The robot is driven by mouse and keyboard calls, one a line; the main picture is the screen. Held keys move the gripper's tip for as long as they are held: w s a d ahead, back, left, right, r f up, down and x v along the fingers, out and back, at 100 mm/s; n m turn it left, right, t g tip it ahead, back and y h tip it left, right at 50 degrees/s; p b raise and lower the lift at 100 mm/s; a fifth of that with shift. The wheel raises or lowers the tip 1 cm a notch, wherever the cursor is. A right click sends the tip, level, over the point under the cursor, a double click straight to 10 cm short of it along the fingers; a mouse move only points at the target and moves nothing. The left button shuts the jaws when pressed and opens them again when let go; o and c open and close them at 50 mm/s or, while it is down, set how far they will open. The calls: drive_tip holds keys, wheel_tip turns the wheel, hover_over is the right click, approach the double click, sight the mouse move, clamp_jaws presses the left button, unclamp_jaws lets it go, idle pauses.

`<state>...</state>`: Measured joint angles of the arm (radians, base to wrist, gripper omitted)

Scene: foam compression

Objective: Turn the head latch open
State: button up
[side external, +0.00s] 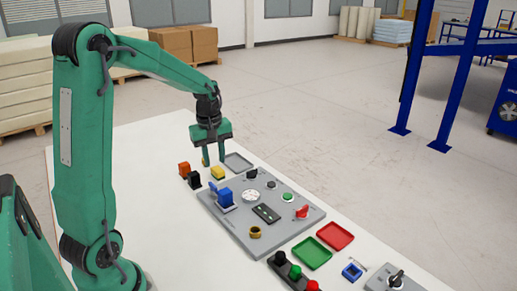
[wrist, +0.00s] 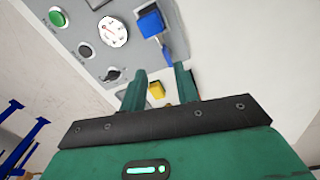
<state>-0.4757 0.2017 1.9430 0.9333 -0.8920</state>
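A grey panel (side external: 235,215) lies on the white table with several controls on it. No control is readably marked as the head latch; a red-handled lever (side external: 302,211) and a black knob (side external: 252,174) are turnable-looking parts. The black knob also shows in the wrist view (wrist: 112,74). A blue block with a blue lever (side external: 225,197) stands at the panel's left and shows in the wrist view (wrist: 150,22). My gripper (side external: 215,162) is above the table near the panel's far left corner, fingers apart and apparently empty. In the wrist view its fingers (wrist: 160,68) point past the panel's edge.
Yellow (side external: 217,172), orange (side external: 184,168) and black (side external: 194,181) blocks lie below and left of my gripper. A grey tray (side external: 238,162) is behind. Green (side external: 312,252) and red (side external: 336,236) trays lie right of the panel. The panel also bears a gauge (side external: 250,196) and green button (side external: 288,197).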

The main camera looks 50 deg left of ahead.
sight(213, 184)
drive_tip(key=a+f, duration=0.1)
drive_tip(key=a+f+n, duration=0.2)
drive_tip(key=shift+w+a+f+g, duration=0.25)
drive_tip(key=shift+a+g, duration=0.15)
drive_tip(key=shift+f, duration=3.9)
clamp_jaws()
